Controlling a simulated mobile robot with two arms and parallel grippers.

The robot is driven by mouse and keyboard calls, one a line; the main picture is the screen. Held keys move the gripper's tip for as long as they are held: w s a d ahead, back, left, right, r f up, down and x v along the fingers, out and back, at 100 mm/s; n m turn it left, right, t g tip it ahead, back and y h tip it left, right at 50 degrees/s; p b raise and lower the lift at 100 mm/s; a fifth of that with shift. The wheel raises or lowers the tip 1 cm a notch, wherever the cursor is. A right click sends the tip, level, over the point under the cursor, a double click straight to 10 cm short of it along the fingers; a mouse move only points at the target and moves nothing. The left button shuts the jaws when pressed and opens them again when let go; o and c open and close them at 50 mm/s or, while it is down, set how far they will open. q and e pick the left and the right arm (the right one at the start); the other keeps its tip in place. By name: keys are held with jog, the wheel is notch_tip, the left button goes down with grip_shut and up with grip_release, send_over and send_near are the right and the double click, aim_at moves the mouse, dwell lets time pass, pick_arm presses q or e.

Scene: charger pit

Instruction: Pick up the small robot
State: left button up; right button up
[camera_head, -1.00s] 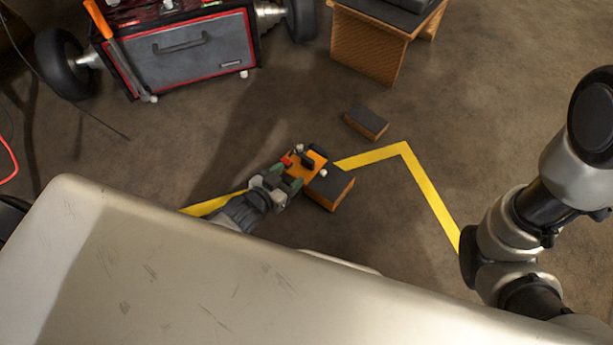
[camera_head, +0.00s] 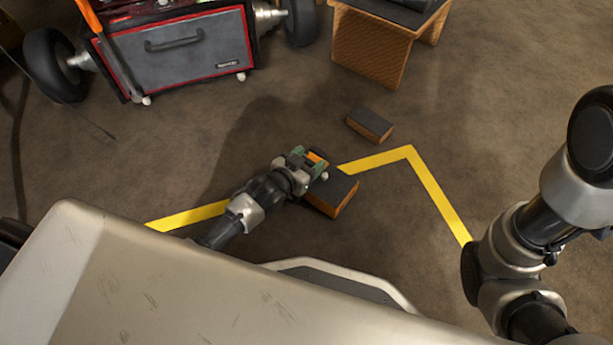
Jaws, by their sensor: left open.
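The small robot (camera_head: 316,158) is a little orange body, low over the floor beside a wooden block with a dark top. Most of it is hidden behind my left gripper (camera_head: 306,160). My left arm comes in from the lower left, and its gripper with green finger parts is open at the small robot. I cannot tell whether the fingers touch it. My right arm stands at the right edge, and its gripper is out of the picture.
The wooden block (camera_head: 343,196) sits right next to the small robot, and a second block (camera_head: 369,125) lies farther back. Yellow tape (camera_head: 437,192) marks the floor. A wheeled grey-and-red tool chest (camera_head: 178,47) and a wooden stand (camera_head: 368,45) are behind. Floor on the right is clear.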

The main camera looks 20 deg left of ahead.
pick_arm(q)
jog(key=shift+c, duration=0.3)
grip_shut()
jog(key=shift+r, duration=0.2)
